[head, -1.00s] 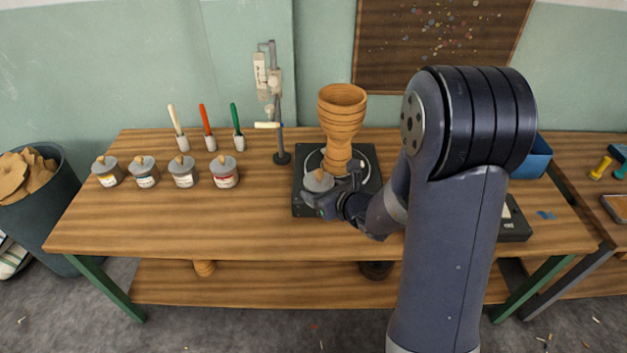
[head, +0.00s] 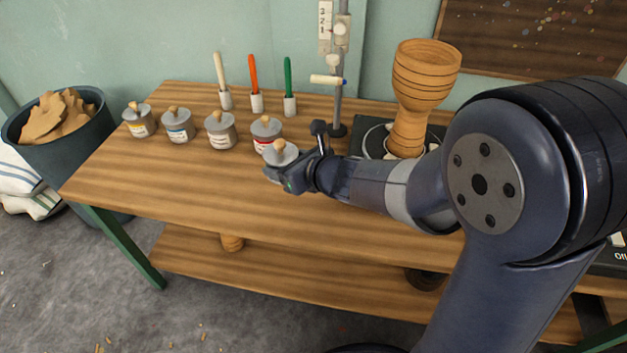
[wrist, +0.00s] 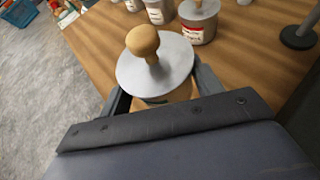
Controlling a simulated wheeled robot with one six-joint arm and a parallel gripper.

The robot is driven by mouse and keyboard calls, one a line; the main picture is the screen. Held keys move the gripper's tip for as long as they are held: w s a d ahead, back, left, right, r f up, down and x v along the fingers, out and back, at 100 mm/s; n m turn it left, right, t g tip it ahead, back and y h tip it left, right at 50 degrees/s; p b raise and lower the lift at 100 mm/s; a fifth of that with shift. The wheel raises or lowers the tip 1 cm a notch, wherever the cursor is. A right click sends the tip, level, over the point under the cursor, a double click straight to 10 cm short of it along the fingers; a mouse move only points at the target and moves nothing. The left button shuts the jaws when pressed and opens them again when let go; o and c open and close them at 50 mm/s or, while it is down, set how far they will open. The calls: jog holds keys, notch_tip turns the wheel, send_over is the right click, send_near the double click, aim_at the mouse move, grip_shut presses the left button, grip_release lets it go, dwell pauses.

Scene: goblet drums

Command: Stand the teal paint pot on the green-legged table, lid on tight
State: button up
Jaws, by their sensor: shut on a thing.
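A paint pot (head: 281,153) with a grey lid and round wooden knob is in my gripper (head: 284,178). In the wrist view the same pot (wrist: 157,68) stands roughly upright between the two fingers, its lid covering the top. I cannot tell how tight the lid is.
A red-labelled pot (head: 267,132) is just behind the held pot. Further left are white-, blue- and yellow-labelled pots (head: 140,120). Brushes (head: 256,85) stand behind them. A gauge stand (head: 337,110) and wooden goblet (head: 412,100) are to the right. The front left tabletop is clear.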

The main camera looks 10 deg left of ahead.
notch_tip(320, 180, down, 9)
jog(key=b, duration=0.3)
jog(key=shift+r, duration=0.1)
jog(key=shift+f+b, duration=0.2)
jog(key=shift+b, duration=0.2)
jog(key=o, duration=1.1)
jog(key=shift+c, duration=0.2)
jog(key=shift+r, duration=0.15)
jog(key=shift+d+r+p, duration=0.1)
jog(key=shift+r+p, duration=0.1)
jog(key=shift+p, duration=0.15)
jog(key=p+v, duration=0.2)
jog(key=v, duration=0.9)
jog(key=shift+p, duration=0.3)
jog(key=shift+s+d, duration=0.3)
